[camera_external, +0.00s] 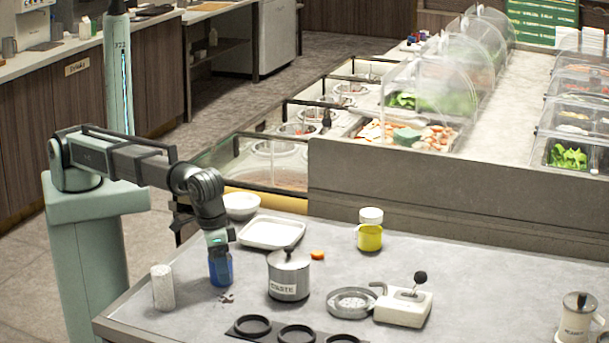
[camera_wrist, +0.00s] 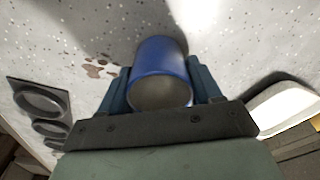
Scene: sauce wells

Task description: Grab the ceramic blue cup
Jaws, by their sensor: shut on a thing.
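The blue cup (camera_external: 220,269) is upright at the left part of the grey counter, beneath my wrist. In the wrist view the blue cup (camera_wrist: 159,68) sits between the two fingers, with its open mouth toward the camera. My gripper (camera_external: 219,250) is shut on the cup, one finger against each side; it fills the lower part of the wrist view (camera_wrist: 160,88). The cup's base is at or very near the counter; I cannot tell whether it touches. No handle shows on it.
A white speckled cylinder (camera_external: 162,288) stands left of the cup, a lidded steel pot (camera_external: 289,279) right. A white tray (camera_external: 271,233) and bowl (camera_external: 241,206) lie behind. Brown spots (camera_wrist: 97,68) mark the counter beside the cup. Black rings (camera_external: 252,325) sit in front.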

